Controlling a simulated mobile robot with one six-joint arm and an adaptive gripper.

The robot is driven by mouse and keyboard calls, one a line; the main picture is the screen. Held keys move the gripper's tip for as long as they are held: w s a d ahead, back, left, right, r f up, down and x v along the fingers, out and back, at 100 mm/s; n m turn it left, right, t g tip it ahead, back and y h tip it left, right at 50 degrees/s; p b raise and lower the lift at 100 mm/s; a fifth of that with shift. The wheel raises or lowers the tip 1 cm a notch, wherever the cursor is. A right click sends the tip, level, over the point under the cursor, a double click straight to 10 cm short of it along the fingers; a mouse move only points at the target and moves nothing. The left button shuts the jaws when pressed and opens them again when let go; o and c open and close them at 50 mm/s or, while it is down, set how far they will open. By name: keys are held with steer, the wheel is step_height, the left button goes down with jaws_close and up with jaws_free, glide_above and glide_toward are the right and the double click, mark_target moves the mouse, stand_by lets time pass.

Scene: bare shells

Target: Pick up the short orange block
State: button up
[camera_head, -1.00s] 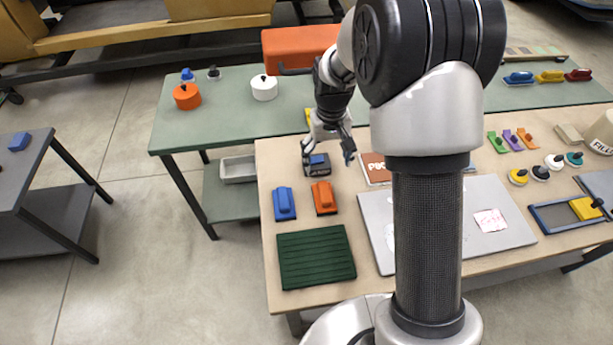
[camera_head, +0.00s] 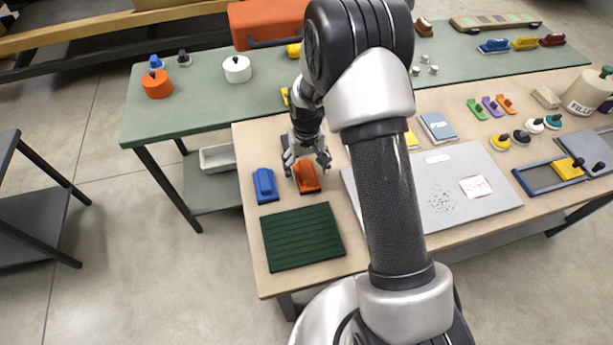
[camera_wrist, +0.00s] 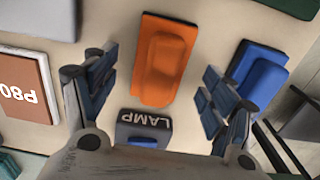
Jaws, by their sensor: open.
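The short orange block (camera_head: 306,177) lies on the tan table, to the right of a blue block (camera_head: 265,185) and behind a green ridged mat (camera_head: 301,238). In the wrist view the orange block (camera_wrist: 164,60) shows whole, a rounded raised grip on a flat base. My gripper (camera_head: 306,168) is open above the orange block's far end. In the wrist view its open fingers (camera_wrist: 157,100) stand left and right, with the block just beyond them and nothing between the tips that I can see held. The blue block also shows there (camera_wrist: 258,77), close to the right finger.
A dark block marked LAMP (camera_wrist: 143,128) sits near my gripper's base in the wrist view. A brown P80 sheet (camera_wrist: 25,85) lies at left. A grey board (camera_head: 450,195) lies right of my arm. A green bench (camera_head: 200,105) stands behind.

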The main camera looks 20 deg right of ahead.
mark_target(306, 169)
step_height(306, 169, down, 2)
steer(key=shift+f, duration=0.2)
steer(key=shift+c, duration=0.3)
steer(key=c, duration=1.2)
steer(key=shift+r, duration=0.1)
step_height(306, 169, up, 20)
steer(key=p, duration=0.4)
